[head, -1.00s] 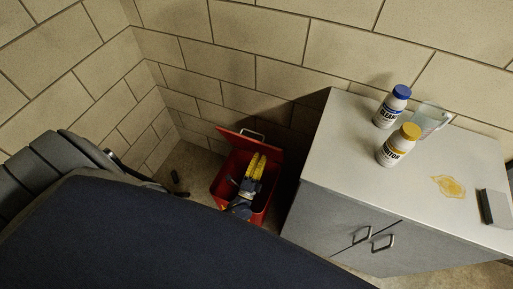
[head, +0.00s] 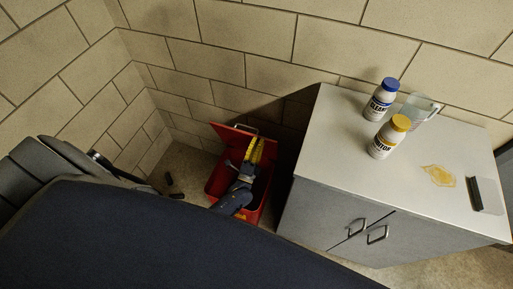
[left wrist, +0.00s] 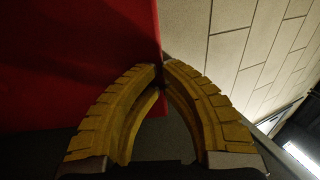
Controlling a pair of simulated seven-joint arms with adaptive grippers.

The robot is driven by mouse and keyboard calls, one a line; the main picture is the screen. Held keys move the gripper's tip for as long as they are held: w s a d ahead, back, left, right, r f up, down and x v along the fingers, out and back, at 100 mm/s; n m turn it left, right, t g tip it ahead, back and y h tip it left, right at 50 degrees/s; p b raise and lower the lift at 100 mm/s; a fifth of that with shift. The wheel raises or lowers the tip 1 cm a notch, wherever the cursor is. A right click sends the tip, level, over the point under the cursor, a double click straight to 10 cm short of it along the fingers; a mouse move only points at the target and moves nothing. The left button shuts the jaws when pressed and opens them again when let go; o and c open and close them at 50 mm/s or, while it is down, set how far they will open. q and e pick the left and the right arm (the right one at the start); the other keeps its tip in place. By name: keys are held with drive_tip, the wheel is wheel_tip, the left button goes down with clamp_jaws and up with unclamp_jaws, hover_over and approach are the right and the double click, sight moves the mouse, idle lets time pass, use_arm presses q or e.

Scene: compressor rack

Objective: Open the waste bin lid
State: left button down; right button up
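The red waste bin (head: 212,181) stands on the floor between the wall and the cabinet. Its red lid (head: 229,133) is raised and tilted back toward the wall, with a pale handle at the far edge. My left gripper (head: 257,141) reaches over the bin opening from the front, its yellow fingers close to the right part of the lid. In the left wrist view, the curved fingertips (left wrist: 162,66) come together, with nothing clearly held between them. A red surface of the bin or lid fills the upper left there, right by the tips. My right gripper is out of view.
A grey cabinet (head: 322,201) stands close on the right of the bin. On its top are a blue-capped bottle (head: 381,101), a yellow-capped bottle (head: 388,139), a clear container, a yellow spill (head: 438,176) and a dark-edged block. Small dark pieces lie on the floor at left.

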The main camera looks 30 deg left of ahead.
use_arm(q)
drive_tip(key=x, duration=0.5)
drive_tip(key=shift+w+f, duration=0.1)
drive_tip(key=shift+w, duration=0.05)
